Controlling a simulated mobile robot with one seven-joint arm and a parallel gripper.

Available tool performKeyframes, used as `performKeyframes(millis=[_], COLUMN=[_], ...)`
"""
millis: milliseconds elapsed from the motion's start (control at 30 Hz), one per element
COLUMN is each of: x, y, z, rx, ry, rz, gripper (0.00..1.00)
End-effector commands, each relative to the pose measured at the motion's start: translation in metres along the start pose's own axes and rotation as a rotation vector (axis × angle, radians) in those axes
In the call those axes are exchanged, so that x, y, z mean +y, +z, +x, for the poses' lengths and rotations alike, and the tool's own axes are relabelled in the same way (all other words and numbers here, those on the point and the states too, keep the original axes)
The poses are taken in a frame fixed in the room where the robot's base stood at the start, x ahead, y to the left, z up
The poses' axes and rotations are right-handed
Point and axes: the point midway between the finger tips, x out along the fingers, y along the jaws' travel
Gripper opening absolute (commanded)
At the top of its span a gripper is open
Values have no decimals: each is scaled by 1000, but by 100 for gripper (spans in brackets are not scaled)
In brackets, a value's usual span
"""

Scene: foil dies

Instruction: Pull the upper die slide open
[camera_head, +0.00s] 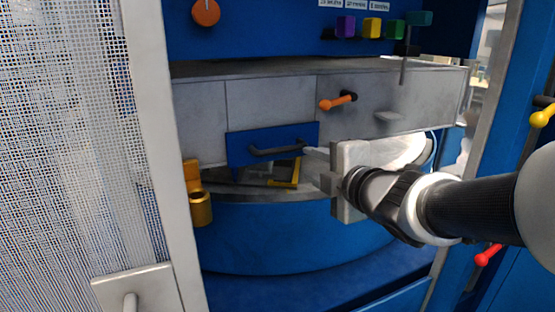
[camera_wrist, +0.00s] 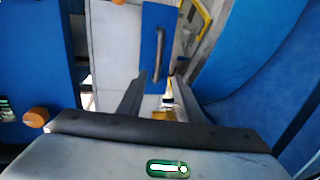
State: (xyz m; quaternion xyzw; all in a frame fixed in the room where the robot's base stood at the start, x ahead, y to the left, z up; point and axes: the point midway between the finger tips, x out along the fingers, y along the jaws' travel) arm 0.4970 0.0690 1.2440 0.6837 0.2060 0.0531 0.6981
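The upper die slide shows as a blue front plate (camera_head: 240,147) on the grey machine block, and it also shows in the wrist view (camera_wrist: 150,30). A dark bar handle (camera_head: 276,150) is fixed across it; in the wrist view the handle (camera_wrist: 160,55) runs upright. My gripper (camera_head: 316,167) is just right of the handle. In the wrist view my gripper (camera_wrist: 160,82) has its two fingers apart, with the handle ahead of the gap between them. Nothing is seen between the fingers. Whether a fingertip touches the handle's near end, I cannot tell.
An orange lever (camera_head: 338,102) sticks out above the slide. A yellow bracket (camera_head: 287,174) lies below it, and a brass cup holder (camera_head: 200,207) stands left. A mesh door (camera_head: 75,130) fills the left side. A blue curved drum (camera_head: 290,238) is below.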

Motion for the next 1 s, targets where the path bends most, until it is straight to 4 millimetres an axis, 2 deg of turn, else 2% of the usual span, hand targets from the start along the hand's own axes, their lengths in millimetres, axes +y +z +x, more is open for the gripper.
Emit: performKeyframes(millis=[167, 267, 700, 900, 1000], x=[-1, -2, 0, 2, 2], y=[-6, -6, -8, -9, -9], z=[14, 30, 126, 159, 168], rx=[27, 27, 25, 24, 24], ry=[9, 8, 7, 9, 9], rz=[-30, -27, -22, -23, -23], gripper=[32, 32, 32, 32, 32])
